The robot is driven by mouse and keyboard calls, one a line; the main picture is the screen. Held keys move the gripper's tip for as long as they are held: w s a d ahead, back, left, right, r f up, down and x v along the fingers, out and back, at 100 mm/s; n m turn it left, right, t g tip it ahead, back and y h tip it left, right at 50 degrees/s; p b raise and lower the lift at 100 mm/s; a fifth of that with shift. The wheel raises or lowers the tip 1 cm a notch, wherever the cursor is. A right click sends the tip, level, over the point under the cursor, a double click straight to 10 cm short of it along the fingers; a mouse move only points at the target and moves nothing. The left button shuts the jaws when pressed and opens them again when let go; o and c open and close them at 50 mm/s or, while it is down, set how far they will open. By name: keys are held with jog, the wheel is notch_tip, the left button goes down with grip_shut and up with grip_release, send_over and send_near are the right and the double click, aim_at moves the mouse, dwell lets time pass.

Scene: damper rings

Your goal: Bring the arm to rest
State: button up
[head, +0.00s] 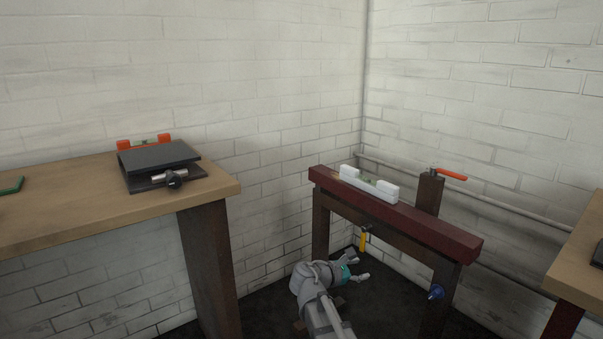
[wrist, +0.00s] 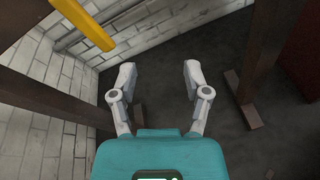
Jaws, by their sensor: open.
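My gripper (head: 359,267) is low in front of the dark red beam stand in the head view, below the beam and near the dark floor. In the wrist view my gripper (wrist: 158,78) has its two fingers wide apart, with nothing between them but floor and wall behind. A yellow handle (head: 363,241) hangs under the beam just above my gripper. The yellow handle also shows at the upper left of the wrist view (wrist: 84,22), apart from the fingers.
The red beam (head: 430,228) carries a white block with a level vial (head: 369,184). An orange-handled lever (head: 452,174) tops a post behind it. A blue knob (head: 436,292) is on the right leg. A wooden table (head: 70,212) with a dark tilted plate (head: 158,156) stands left; another table (head: 585,262) stands right.

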jog(key=s+d+f+m+g+y+p, duration=0.4)
jog(key=s+m+y, duration=0.1)
jog(key=s+m, duration=0.35)
jog(key=s+a+m+g+y+p, duration=0.4)
jog(key=s+m+y+p, duration=0.3)
jog(key=s+m, duration=0.4)
notch_tip(320, 180, up, 38)
jog(key=w+y+p, duration=0.1)
jog(key=p, duration=3.5)
jog(key=shift+w+r+m, duration=0.15)
jog(key=shift+m, duration=0.2)
